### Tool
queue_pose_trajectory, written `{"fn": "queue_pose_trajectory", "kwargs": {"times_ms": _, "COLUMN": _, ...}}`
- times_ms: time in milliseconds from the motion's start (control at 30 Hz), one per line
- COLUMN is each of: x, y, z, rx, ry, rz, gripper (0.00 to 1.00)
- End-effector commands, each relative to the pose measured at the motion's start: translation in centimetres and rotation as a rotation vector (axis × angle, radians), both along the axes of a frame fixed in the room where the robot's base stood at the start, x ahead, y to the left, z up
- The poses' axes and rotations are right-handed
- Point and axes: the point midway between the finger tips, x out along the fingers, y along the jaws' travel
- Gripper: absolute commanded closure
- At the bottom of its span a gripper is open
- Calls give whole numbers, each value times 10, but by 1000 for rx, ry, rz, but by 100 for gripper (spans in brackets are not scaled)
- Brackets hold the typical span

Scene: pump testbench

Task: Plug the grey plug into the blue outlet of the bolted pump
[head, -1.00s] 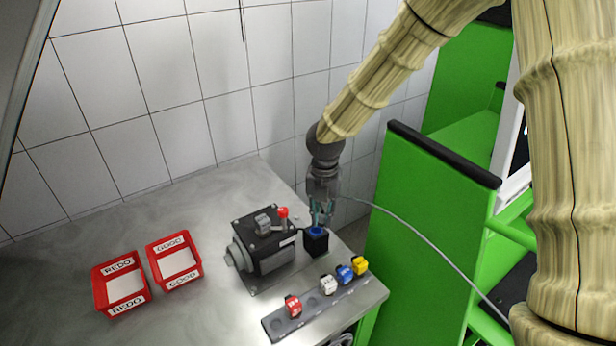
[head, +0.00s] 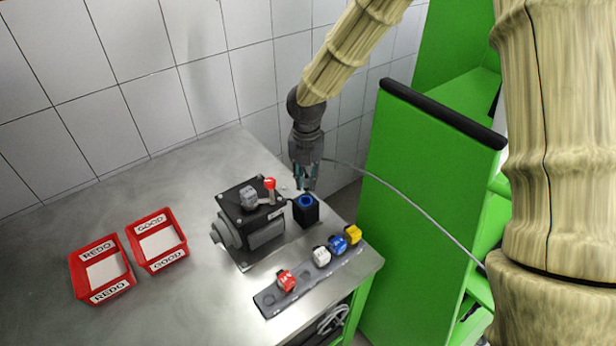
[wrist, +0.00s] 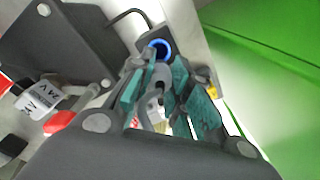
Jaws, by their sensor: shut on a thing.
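The bolted pump (head: 240,228) is a black unit on the metal bench, with a black box and blue ring-shaped outlet (head: 306,201) at its right. In the wrist view the blue outlet (wrist: 158,47) lies just beyond the fingertips. My gripper (head: 306,182) hangs just above the outlet, its teal fingers pointing down. It is shut on the grey plug (wrist: 161,76), which shows between the fingers in the wrist view and is partly hidden by them. The plug appears apart from the outlet, though the exact gap is hard to tell.
A rack (head: 268,302) near the front edge holds red, white, blue and yellow plugs. A red lever (head: 269,184) and a grey block stand on the pump, close left of my gripper. Two red bins (head: 158,262) sit left. A green cabinet (head: 415,200) stands right; a grey cable (head: 400,205) crosses it.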

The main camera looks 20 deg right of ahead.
Motion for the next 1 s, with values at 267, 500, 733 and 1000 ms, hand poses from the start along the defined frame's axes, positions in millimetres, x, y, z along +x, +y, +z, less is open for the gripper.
{"fn": "queue_pose_trajectory", "kwargs": {"times_ms": 267, "x": -4, "y": 0, "z": -23, "rx": 0, "ry": -2, "rz": 0, "gripper": 98}}
{"fn": "queue_pose_trajectory", "kwargs": {"times_ms": 500, "x": 0, "y": 0, "z": -39, "rx": 0, "ry": 1, "rz": 1, "gripper": 98}}
{"fn": "queue_pose_trajectory", "kwargs": {"times_ms": 733, "x": 2, "y": 0, "z": -44, "rx": 0, "ry": 2, "rz": 0, "gripper": 98}}
{"fn": "queue_pose_trajectory", "kwargs": {"times_ms": 1000, "x": 1, "y": 0, "z": -44, "rx": 0, "ry": 1, "rz": 0, "gripper": 98}}
